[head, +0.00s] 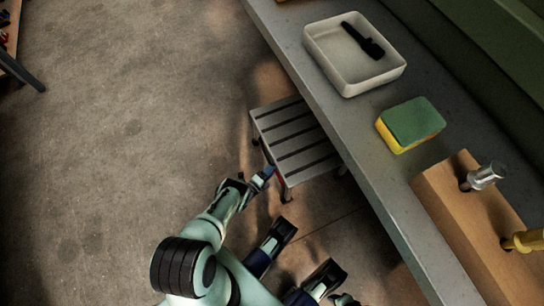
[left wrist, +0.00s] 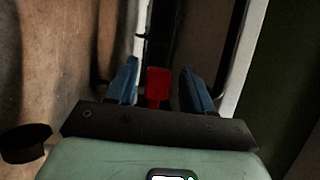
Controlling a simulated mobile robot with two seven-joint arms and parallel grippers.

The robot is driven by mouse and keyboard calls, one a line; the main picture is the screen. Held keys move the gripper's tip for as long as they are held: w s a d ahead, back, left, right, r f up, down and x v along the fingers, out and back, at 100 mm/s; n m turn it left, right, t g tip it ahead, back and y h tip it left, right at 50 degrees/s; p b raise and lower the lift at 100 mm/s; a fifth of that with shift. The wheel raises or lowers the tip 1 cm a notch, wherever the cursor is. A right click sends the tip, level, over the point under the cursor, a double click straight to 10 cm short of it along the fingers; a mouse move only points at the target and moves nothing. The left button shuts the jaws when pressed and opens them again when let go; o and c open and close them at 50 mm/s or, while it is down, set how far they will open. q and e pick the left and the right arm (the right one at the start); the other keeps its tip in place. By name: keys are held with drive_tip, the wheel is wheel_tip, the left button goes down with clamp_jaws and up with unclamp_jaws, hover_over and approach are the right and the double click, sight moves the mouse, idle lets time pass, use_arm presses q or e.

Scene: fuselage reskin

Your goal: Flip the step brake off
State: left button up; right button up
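A slatted grey step (head: 296,138) stands on the floor beside the bench. My left gripper (head: 264,178) is low at the step's near left corner. In the left wrist view, a red tab (left wrist: 157,84), likely the step brake, sits between the two blue fingers of my left gripper (left wrist: 160,72). The fingers are open, with a gap visible on each side of the tab. The tab's lower end is hidden behind the gripper's dark palm plate. I cannot make out my right gripper.
A grey bench (head: 349,143) runs along the right. It holds a white tray (head: 341,85) with a black tool (head: 363,41), a green and yellow sponge (head: 411,124) and a wooden block (head: 459,215) with metal and yellow pieces.

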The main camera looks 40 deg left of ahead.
use_arm(q)
drive_tip(key=s+p, duration=0.3)
drive_tip(key=s, duration=1)
drive_tip(key=shift+s, duration=0.2)
use_arm(e)
drive_tip(key=w+r+t, duration=0.2)
drive_tip(key=w+r, duration=0.2)
drive_tip(key=w, duration=0.2)
drive_tip(key=shift+w+a+r+t, duration=0.15)
drive_tip(key=shift+a+t, duration=0.15)
drive_tip(key=shift+a, duration=0.1)
